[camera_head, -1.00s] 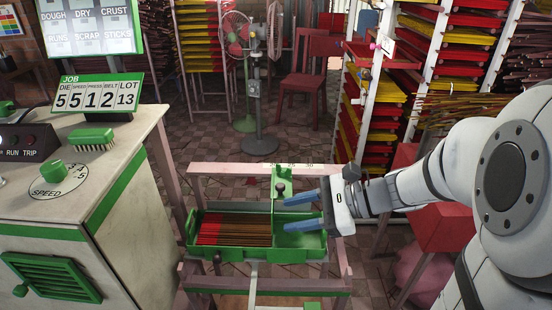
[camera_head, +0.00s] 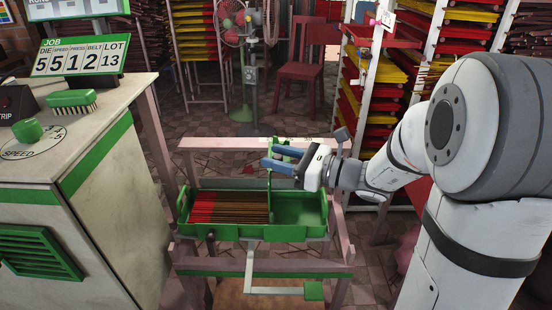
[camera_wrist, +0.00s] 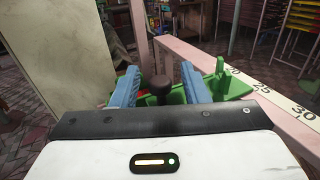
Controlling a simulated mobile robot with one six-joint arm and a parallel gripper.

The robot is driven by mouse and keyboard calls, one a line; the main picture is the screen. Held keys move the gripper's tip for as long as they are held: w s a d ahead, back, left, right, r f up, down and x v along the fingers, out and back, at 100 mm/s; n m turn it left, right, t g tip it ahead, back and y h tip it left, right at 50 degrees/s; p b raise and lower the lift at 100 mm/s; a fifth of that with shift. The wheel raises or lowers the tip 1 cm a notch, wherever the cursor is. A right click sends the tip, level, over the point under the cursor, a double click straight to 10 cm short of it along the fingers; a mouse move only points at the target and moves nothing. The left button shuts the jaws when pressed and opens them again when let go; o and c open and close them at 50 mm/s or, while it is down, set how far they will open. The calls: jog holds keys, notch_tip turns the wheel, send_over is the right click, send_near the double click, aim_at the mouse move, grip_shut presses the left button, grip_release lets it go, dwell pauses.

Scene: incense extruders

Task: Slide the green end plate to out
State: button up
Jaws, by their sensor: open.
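The green end plate (camera_head: 286,143) stands at the back of the green tray (camera_head: 312,213), partly hidden behind my gripper in the head view. In the wrist view its green body (camera_wrist: 176,97) shows below a dark round knob (camera_wrist: 161,88), with a green pointer (camera_wrist: 222,78) beside the number scale. My gripper (camera_head: 268,157) has blue fingers pointing left in the head view. In the wrist view my gripper (camera_wrist: 160,76) is open, one finger on each side of the knob, with gaps visible. Contact with the plate cannot be told.
Brown sticks with red ends (camera_head: 232,208) fill the tray's left part; its right part is empty. A pink wooden frame (camera_head: 215,143) surrounds the tray, and its rail carries the scale (camera_wrist: 285,97). A cabinet (camera_head: 110,190) stands at left, and a rack of coloured trays (camera_head: 390,90) at right.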

jog(key=shift+w+a, duration=0.1)
jog(key=shift+a, duration=0.15)
grip_shut()
dwell(0.3)
